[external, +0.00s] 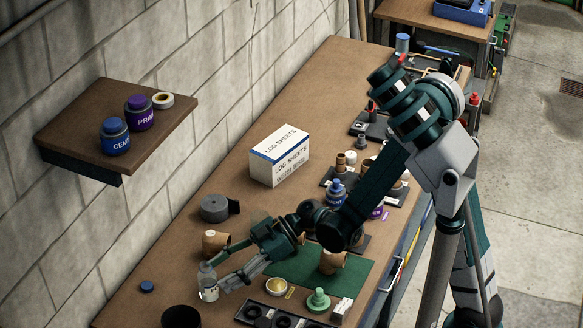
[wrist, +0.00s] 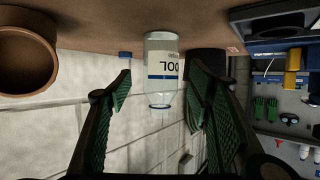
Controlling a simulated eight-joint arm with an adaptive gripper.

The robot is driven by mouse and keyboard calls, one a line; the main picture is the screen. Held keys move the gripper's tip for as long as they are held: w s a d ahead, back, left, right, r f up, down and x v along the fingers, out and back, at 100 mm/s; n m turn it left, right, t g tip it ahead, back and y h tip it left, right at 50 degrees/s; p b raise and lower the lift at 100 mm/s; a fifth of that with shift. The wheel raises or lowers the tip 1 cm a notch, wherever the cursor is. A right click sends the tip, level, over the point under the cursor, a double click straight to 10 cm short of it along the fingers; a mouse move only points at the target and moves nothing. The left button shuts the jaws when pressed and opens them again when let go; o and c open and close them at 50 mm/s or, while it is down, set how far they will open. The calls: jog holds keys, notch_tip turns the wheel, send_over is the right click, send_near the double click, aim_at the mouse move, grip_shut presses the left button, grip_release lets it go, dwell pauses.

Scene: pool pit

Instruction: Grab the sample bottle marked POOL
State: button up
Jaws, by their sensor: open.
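The sample bottle (external: 208,283) is small and clear with a white label, and stands on the brown workbench near its front left end. In the wrist view, which is upside down, the bottle (wrist: 162,68) shows a white label with a blue band and the letters "OOL"; the rest of the word is out of sight. My gripper (external: 222,272) is open and low over the bench, pointing at the bottle. In the wrist view, its green-padded fingers (wrist: 158,74) lie on either side of the bottle, with visible gaps. I cannot tell how deep the bottle sits between them.
A brown pipe fitting (external: 215,243) stands close behind the bottle. A black cup (external: 181,317) and a blue cap (external: 147,286) are nearby. A green mat (external: 300,270) and a black tray (external: 262,319) lie to the right. A wall shelf (external: 80,125) holds jars.

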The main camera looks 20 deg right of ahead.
aim_at(208, 282)
dwell(0.3)
jog(key=shift+b+x, duration=0.75)
jog(key=shift+x, duration=1.85)
jog(key=c, duration=1.1)
